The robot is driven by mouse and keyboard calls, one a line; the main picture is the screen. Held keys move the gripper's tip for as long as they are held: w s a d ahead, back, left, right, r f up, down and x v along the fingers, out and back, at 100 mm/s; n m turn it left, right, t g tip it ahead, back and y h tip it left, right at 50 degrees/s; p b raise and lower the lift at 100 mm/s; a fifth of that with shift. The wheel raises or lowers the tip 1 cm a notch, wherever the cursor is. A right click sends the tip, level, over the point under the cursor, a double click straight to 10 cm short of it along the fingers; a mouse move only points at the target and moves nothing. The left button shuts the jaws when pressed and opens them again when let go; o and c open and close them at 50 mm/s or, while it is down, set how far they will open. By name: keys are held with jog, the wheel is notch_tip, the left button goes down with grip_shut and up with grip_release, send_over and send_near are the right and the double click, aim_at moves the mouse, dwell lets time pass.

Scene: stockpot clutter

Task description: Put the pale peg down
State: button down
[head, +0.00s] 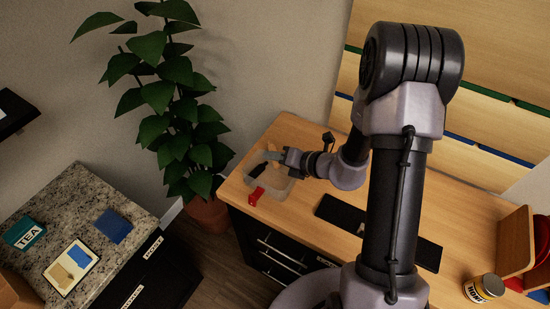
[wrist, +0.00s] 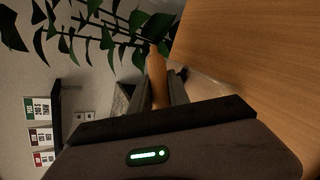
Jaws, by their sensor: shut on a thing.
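My gripper (head: 280,156) is at the left end of the wooden counter, above a clear, shallow container (head: 279,184). In the wrist view my gripper (wrist: 161,88) is shut on a long, tan peg-like thing (wrist: 156,68), the pale peg as far as I can tell. It sticks out past the fingertips, its narrow end pointing away from the wrist. In the head view the peg is too small to tell from the fingers. I cannot tell whether it touches anything.
A red piece (head: 256,195) lies by the container's near side. A black mat (head: 341,213) lies to the right on the counter (head: 310,190). A leafy plant (head: 165,95) stands close to the left.

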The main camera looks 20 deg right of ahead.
jog(key=shift+f+b, duration=0.5)
jog(key=shift+f, duration=0.15)
jog(key=c, duration=1.5)
grip_release()
